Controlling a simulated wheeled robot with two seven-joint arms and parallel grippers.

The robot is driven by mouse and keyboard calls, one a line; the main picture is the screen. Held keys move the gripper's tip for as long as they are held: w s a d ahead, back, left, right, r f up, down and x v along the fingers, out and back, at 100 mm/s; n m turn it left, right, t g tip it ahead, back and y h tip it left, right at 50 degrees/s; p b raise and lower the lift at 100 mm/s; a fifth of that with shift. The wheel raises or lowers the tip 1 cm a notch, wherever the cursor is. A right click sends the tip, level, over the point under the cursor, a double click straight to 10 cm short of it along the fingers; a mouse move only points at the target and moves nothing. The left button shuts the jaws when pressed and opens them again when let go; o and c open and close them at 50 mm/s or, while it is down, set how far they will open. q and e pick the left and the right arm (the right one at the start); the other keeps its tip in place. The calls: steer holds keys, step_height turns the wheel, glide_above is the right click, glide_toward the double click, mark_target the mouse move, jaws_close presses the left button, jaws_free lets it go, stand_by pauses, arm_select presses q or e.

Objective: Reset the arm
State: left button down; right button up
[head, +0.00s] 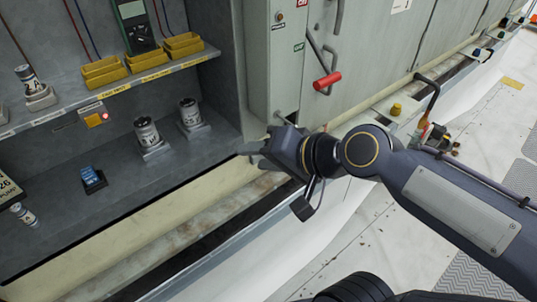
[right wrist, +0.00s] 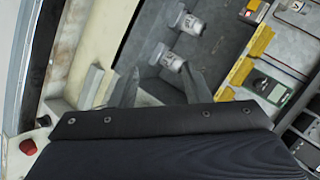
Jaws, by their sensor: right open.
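My right arm reaches in from the right in the head view. Its gripper (head: 254,152) is in front of the open cabinet's right edge, with its fingers toward the cabinet. In the right wrist view the gripper (right wrist: 162,82) has its two fingers apart, with nothing held between them. Two silver canisters stand on grey holders on the lower shelf, a nearer one (head: 147,132) and one farther right (head: 189,113). The gripper is apart from both. My left gripper is not in view.
The upper shelf holds yellow bins (head: 150,60), a green meter (head: 136,24) and another canister (head: 27,78). A blue item (head: 93,179) and a small canister (head: 24,215) are on the lower shelf. A red-handled lever (head: 327,81) projects from the cabinet door right of the gripper.

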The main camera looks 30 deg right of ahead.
steer(key=shift+s+d+f, duration=0.2)
steer(key=shift+s+f, duration=0.15)
steer(key=s+d+f+n+g+h+p, duration=0.2)
steer(key=s+f+n+g, duration=0.2)
steer(key=s+f, duration=0.4)
steer(key=shift+s+d+n, duration=0.4)
steer(key=shift+s+n, duration=0.3)
